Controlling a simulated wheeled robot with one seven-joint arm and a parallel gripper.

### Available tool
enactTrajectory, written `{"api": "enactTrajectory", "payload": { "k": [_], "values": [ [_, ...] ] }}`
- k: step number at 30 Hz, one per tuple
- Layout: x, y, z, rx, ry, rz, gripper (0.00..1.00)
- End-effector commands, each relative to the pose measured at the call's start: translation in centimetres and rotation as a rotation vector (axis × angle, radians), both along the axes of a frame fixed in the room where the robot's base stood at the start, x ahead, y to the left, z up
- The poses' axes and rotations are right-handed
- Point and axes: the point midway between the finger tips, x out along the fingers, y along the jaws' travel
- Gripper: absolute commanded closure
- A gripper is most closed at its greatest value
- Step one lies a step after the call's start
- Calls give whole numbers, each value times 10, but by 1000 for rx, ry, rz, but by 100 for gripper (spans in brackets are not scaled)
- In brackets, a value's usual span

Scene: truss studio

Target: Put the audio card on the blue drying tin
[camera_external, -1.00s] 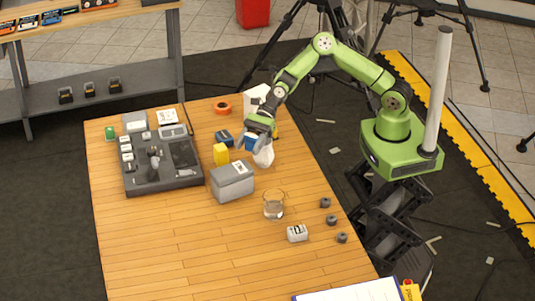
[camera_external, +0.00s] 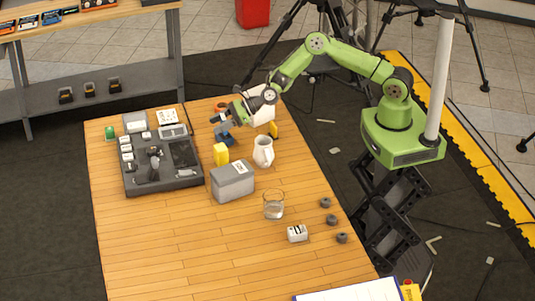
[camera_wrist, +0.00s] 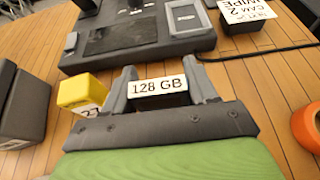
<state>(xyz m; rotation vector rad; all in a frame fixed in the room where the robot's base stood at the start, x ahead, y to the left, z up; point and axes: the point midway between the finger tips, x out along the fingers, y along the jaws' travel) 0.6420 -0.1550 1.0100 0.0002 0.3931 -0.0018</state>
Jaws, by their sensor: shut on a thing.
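My gripper (camera_external: 221,126) is at the far part of the table, left of the white jug. In the wrist view my gripper (camera_wrist: 160,90) is shut on a dark card with a white "128 GB" label (camera_wrist: 158,87), which I take for the audio card; no word on it says audio. I cannot tell whether card and tin touch.
The yellow block (camera_external: 221,154) stands close in front. A white jug (camera_external: 263,151) and grey box (camera_external: 232,181) are nearby. A dark equipment tray (camera_external: 137,188) lies left, and an orange ring (camera_wrist: 305,128) is close by. The front left of the table is clear.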

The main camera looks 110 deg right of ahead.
Motion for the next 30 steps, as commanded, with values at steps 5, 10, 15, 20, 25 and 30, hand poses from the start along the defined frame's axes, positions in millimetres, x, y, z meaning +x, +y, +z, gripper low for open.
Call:
{"api": "enactTrajectory", "payload": {
  "k": [5, 10, 15, 20, 25, 30],
  "values": [
    [0, 0, -10, -1, -1, 1, 72],
    [0, 0, -13, -1, -1, 1, 72],
    [0, 0, -14, -1, 0, 1, 26],
    [0, 0, -13, -1, 0, 1, 18],
    [0, 1, -12, 0, -1, 2, 18],
    [-19, -1, -2, 1, 1, 1, 18]
  ]
}}
